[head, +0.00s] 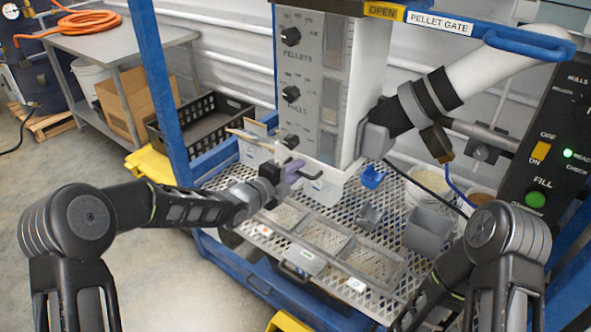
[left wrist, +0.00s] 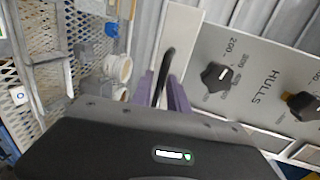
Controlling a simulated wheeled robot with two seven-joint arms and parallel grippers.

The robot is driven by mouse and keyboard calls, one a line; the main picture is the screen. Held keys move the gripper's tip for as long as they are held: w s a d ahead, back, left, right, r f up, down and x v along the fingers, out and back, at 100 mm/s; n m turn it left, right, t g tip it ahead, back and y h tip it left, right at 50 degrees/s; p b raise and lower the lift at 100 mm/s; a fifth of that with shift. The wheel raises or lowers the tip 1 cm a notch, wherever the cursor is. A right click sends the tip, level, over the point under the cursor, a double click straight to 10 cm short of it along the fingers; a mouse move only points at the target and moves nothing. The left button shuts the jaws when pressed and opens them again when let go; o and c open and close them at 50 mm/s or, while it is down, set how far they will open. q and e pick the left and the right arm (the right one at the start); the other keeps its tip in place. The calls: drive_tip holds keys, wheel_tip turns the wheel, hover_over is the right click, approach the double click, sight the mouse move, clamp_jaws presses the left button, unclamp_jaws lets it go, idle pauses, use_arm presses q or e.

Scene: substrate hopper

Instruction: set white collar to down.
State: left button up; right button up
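The white collar (head: 326,190) appears to be the white piece at the foot of the grey and white hopper, above the mesh deck. A black handle (head: 313,177) sticks out at its left side. My left gripper (head: 291,170), with purple fingers, is at this handle. In the left wrist view, the black handle (left wrist: 166,62) runs between the two purple fingers (left wrist: 165,95). Whether they press on it is unclear. My right arm is at the lower right, and its gripper is outside the picture.
The hopper front has black knobs (head: 291,37) marked PELLETS and HULLS. The mesh deck (head: 395,215) holds a grey scoop (head: 368,215), a grey bin (head: 428,230) and a divided tray (head: 325,240). A blue post (head: 160,90) stands left. A control panel (head: 550,145) is at right.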

use_arm(q)
drive_tip(key=shift+c, duration=0.4)
clamp_jaws()
idle(0.9)
